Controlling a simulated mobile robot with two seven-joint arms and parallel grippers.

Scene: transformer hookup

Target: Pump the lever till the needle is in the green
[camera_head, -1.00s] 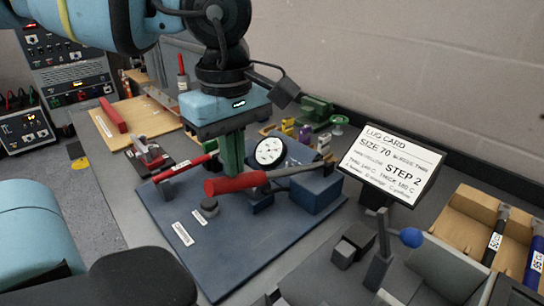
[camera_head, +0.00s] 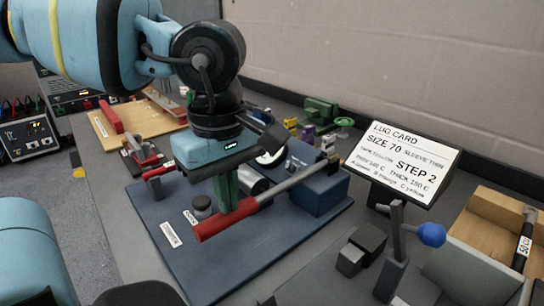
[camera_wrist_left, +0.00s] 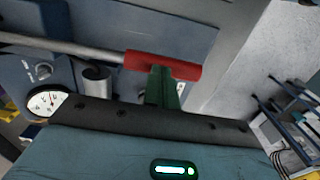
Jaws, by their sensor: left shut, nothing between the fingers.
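The pump lever is a grey bar with a red handle (camera_head: 226,219); it rises from the handle to a blue block (camera_head: 318,190) on a blue base plate (camera_head: 245,262). My left gripper (camera_head: 226,200) is shut and empty, its green fingers pointing down at the red handle. In the left wrist view the fingertips (camera_wrist_left: 162,75) meet the handle (camera_wrist_left: 160,66), seemingly touching it. The white dial gauge (camera_head: 271,159) is partly hidden behind my gripper. It also shows in the left wrist view (camera_wrist_left: 44,103), too small to read the needle against any green band. My right gripper is out of view.
A lug card (camera_head: 403,160) stands on the right. A blue-knobbed lever (camera_head: 432,234) and grey blocks (camera_head: 360,247) stand at the lower right. The plate's front part is clear.

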